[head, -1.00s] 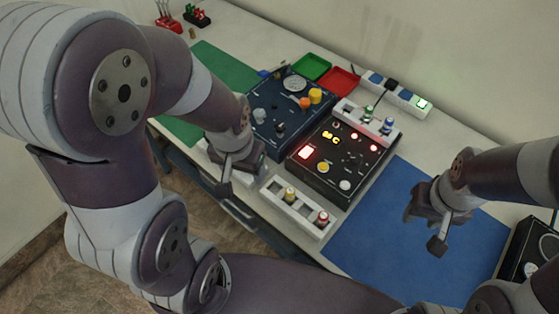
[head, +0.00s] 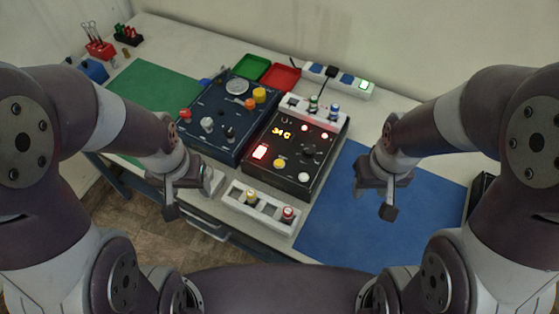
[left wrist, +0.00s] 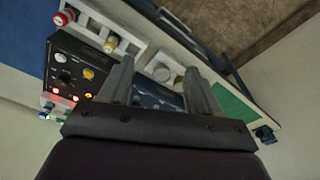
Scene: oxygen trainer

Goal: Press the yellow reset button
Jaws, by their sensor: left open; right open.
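A black box (head: 315,172) with a lit orange display and a red-lit square stands mid-table. A round yellow button (head: 279,163) sits on its front part, between the red square and a white button; it also shows in the left wrist view (left wrist: 88,73). A larger yellow knob or button (head: 260,95) is on the dark blue panel (head: 213,90) to the left. I cannot read which is labelled reset. My left gripper (head: 184,196) is open and empty near the table's front edge, left of the black box. My right gripper (head: 375,200) is open and empty above the blue mat.
A white holder (head: 268,213) with a yellow-topped and a red-topped part stands before the black box. Another white holder (head: 294,106) with green and blue tops is behind it. Green (head: 251,67) and red (head: 283,76) trays lie behind. The blue mat (head: 345,235) looks clear.

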